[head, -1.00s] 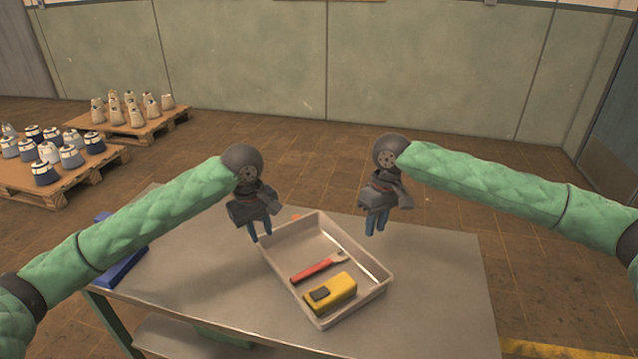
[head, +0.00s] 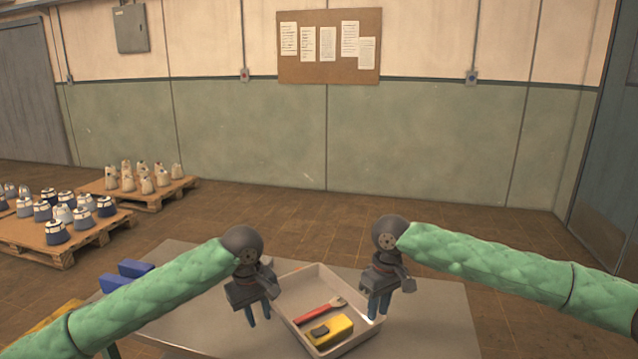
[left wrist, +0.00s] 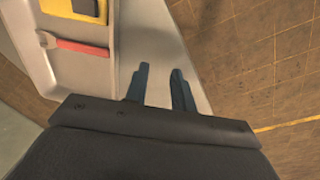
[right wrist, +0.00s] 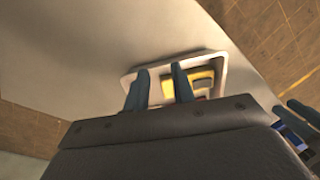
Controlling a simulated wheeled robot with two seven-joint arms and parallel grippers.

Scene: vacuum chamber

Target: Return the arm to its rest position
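My left gripper (head: 259,314) hangs fingers down beside the left side of the white tray, above the table. Its two blue fingers are apart with nothing between them, as the left wrist view (left wrist: 160,72) shows. My right gripper (head: 378,308) hangs fingers down near the right side of the tray, also open and empty; in the right wrist view its fingers (right wrist: 160,70) stand apart in front of the tray. Both arms, in green padded covers, reach forward from the sides.
The white tray (head: 302,273) on the grey table (head: 440,335) holds a red-handled tool (head: 318,312) and a yellow device (head: 340,328). Blue blocks (head: 118,279) lie at the table's left. Pallets (head: 45,250) of cones stand on the floor left. A notice board (head: 330,75) hangs on the wall.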

